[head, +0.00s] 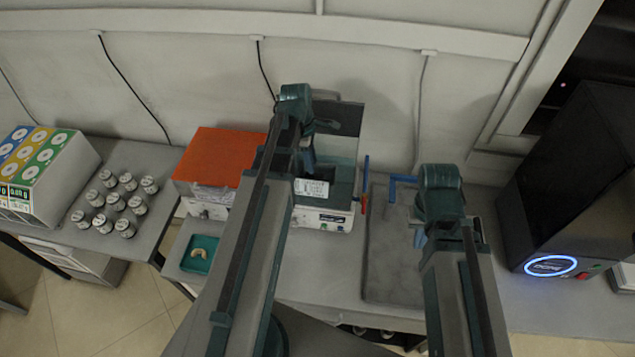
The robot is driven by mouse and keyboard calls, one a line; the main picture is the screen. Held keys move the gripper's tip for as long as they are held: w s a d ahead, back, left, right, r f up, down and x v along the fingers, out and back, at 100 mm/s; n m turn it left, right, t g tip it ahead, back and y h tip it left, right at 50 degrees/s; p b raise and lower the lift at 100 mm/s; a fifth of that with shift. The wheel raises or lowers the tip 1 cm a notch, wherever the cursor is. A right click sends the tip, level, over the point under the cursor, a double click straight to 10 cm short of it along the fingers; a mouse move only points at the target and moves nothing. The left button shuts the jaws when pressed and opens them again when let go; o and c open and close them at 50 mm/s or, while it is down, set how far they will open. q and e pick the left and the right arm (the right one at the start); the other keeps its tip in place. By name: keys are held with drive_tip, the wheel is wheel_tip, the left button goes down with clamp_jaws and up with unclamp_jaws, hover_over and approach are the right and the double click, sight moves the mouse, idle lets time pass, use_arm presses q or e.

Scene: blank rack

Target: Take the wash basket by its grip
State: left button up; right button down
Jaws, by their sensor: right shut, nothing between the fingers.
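A small white bench unit (336,221) with a dark teal upper part and a raised dark lid stands at mid-bench. I cannot clearly make out the wash basket or its grip; my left arm covers part of this unit. My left gripper (308,158) points down over the unit's left side, small and partly hidden, so its jaws cannot be read. My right gripper (419,238) is shut and empty, low over the grey mat (390,270), mostly hidden by its own wrist.
An upright blue rod with a red part (365,185) and a blue bracket (402,180) stand between the arms. Left are an orange-topped box (218,155), teal tray (200,254), several jars (115,204) and a colored rack (40,170). A black machine (570,190) stands right.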

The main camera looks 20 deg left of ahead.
use_arm(q)
drive_tip(key=f+b, duration=0.3)
drive_tip(key=shift+d+f, duration=0.3)
drive_tip(key=shift+f, duration=0.1)
drive_tip(key=shift+r, duration=0.1)
clamp_jaws()
idle(1.0)
